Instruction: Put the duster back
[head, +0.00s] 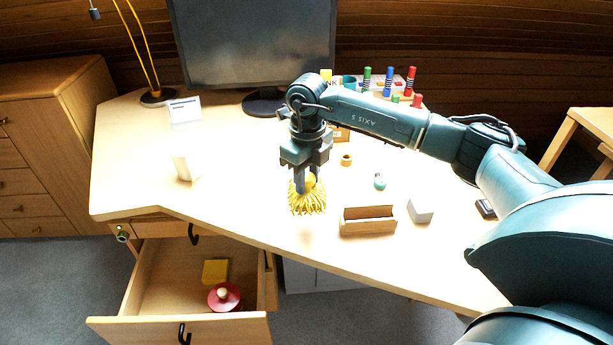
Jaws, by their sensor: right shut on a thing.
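The duster (307,200) is a yellow, shaggy-fringed thing hanging below my right gripper (313,178). My right gripper points down and is shut on the duster's top. It holds the duster over the front part of the desk, left of a small open wooden box (368,221). I cannot tell whether the fringe touches the desk top. An open drawer (160,290) sticks out below the desk's front left. In it lie a yellow block (215,271) and a red round thing with a pale knob (224,296). My left gripper is not in view.
On the desk (240,165) stand a monitor (250,45), a lamp base (157,97), a white holder (185,112) and a white upright piece (186,167). A grey-white block (420,211), a teal item (380,182) and coloured markers (388,80) are at the right. The desk's left middle is clear.

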